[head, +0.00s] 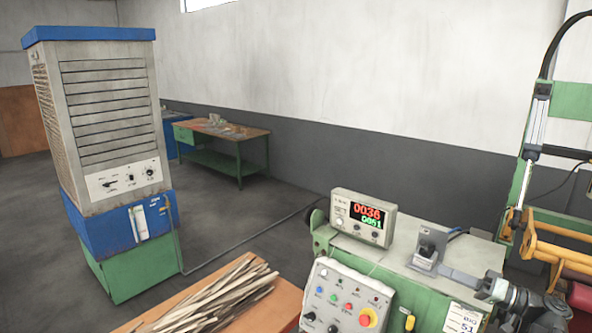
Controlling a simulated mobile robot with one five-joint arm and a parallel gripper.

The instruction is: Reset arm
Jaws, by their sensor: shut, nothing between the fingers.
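I do not make out my gripper or its fingers in the head view. A green winding machine (430,283) stands at the lower right. On its top is a grey block with a bracket (427,248), and a grey bar runs from it to a dark, rounded spindle-like part (520,298). A grey counter box (362,221) shows red and green digits. A sloped control panel (347,297) carries several coloured buttons and a red stop button (368,317). Yellow bars (560,250) on a green frame stand at the right edge.
A tall cabinet (108,120) with a blue and green base stands at the left. A wooden table (280,308) with a pile of thin sticks (215,297) is at the bottom. A green workbench (222,133) is at the back. Open floor (245,220) lies between.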

